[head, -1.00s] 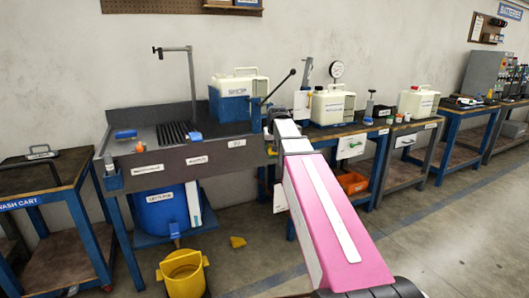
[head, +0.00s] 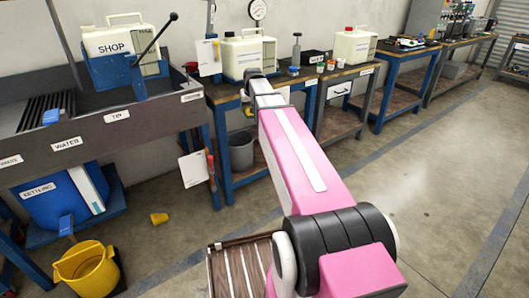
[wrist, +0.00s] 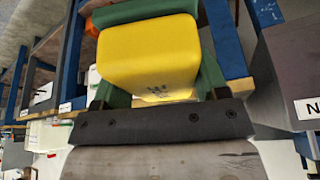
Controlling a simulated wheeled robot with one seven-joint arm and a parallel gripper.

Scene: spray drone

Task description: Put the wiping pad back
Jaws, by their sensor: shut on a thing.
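The wiping pad (wrist: 150,55) is a yellow block with faint dark marks, held between the green jaws of my gripper (wrist: 155,60) in the wrist view. My gripper is shut on it. In the head view my gripper (head: 247,98) is mostly hidden behind my pink arm, and only a small bit of yellow shows by it. It is in front of the blue-legged workbench (head: 225,96), below the cream jug (head: 249,52). From this view I cannot tell whether the pad touches anything.
The grey sink (head: 100,122) with a SHOP jug (head: 128,38) stands at left. A yellow bucket (head: 88,268) and a small yellow piece (head: 159,218) are on the floor. A grey bin (head: 240,150) sits under the bench. Floor at right is clear.

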